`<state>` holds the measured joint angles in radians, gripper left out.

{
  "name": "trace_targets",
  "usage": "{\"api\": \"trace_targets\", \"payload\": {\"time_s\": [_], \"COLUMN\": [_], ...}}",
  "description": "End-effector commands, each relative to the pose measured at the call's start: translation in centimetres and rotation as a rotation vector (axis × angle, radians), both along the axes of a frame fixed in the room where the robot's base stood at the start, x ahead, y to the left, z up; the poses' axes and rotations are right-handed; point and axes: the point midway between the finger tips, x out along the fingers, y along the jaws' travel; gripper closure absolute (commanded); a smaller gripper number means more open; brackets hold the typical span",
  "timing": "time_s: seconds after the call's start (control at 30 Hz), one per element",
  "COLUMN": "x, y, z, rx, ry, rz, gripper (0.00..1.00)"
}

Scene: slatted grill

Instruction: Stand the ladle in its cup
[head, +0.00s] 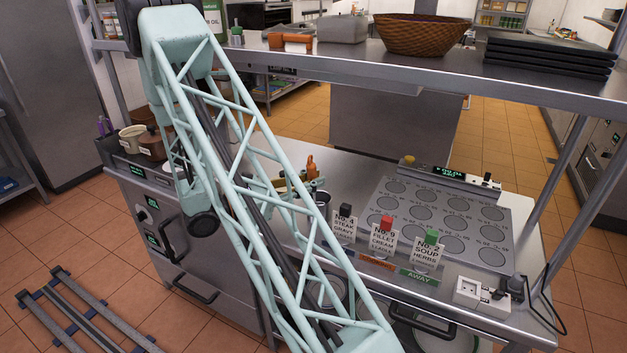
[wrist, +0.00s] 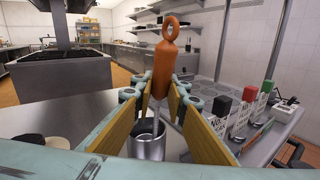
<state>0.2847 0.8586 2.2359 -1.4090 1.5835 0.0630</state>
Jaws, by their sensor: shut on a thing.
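The ladle has an orange handle with a ring on top, seen upright in the wrist view (wrist: 161,70); the handle also shows in the head view (head: 311,165). My gripper (wrist: 160,98) is shut on the ladle below its handle, with a tan pad on each side; its fingers also show in the head view (head: 314,183). A metal cup (wrist: 147,148) stands below the gripper, and the ladle's thin shaft runs down over its mouth. The ladle's lower end is hidden, so I cannot tell how deep it sits. In the head view the cup (head: 323,198) is partly covered.
Three label cards with black, red and green blocks (head: 387,240) stand right of the cup. Behind them lies a panel with round hollows (head: 440,215). An overhead shelf (head: 430,68) carries a basket (head: 418,35) and black trays (head: 550,55).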

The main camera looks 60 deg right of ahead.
Motion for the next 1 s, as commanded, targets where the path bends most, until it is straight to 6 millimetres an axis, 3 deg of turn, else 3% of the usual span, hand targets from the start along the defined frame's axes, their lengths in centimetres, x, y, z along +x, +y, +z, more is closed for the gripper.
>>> {"api": "trace_targets", "payload": {"time_s": [0.77, 0.8, 0.93, 1.0], "x": [-0.1, -0.1, -0.1, -0.1], "y": [0.1, 0.1, 0.1, 0.0], "z": [-1.3, -1.3, -1.2, -1.2], "rx": [0.003, 0.002, 0.002, 0.001], "ry": [0.003, 0.002, 0.001, 0.002], "rz": [-0.002, -0.002, -0.001, -0.001], "gripper": [1.00, 0.83, 0.71, 0.71]}}
